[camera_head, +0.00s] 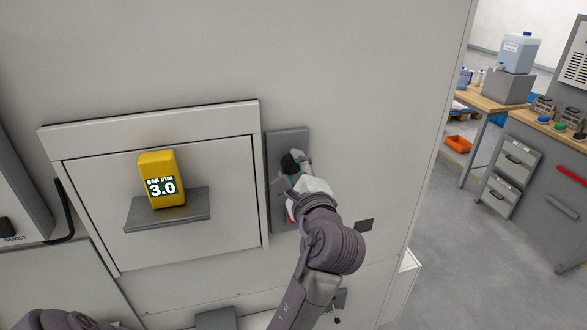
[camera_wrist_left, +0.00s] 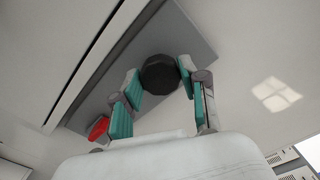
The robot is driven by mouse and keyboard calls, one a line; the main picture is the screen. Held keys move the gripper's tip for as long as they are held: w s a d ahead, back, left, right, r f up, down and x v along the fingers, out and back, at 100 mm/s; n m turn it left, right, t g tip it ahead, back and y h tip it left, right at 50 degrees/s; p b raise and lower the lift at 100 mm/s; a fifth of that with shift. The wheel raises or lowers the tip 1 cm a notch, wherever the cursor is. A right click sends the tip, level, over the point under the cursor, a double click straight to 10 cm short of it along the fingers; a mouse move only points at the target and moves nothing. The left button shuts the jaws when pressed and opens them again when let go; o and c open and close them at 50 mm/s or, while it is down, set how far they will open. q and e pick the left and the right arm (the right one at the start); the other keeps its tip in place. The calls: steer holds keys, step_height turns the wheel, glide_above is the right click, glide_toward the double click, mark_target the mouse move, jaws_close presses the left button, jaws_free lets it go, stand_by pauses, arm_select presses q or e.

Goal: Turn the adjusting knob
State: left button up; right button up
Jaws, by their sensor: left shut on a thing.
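The adjusting knob is a black, faceted round knob (camera_wrist_left: 160,74) on a grey vertical plate (camera_head: 287,142). In the head view, the knob (camera_head: 291,162) shows just beyond my left gripper (camera_head: 293,172), partly covered by it. In the left wrist view, the gripper's teal-padded fingers (camera_wrist_left: 160,90) stand on either side of the knob and are shut on it. A yellow gauge (camera_head: 160,180) reads "gap mm 3.0" and sits on a small grey shelf left of the plate. My right gripper is not in view.
A framed panel (camera_head: 150,115) surrounds the gauge shelf (camera_head: 140,222). A workbench (camera_head: 490,100) with a blue container (camera_head: 519,52) stands at the right, with open floor before it.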

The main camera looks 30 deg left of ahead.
arm_select(q)
steer(key=shift+f+n, duration=0.1)
steer(key=shift+n, duration=0.5)
steer(key=o, duration=1.1)
steer(key=shift+o, duration=0.2)
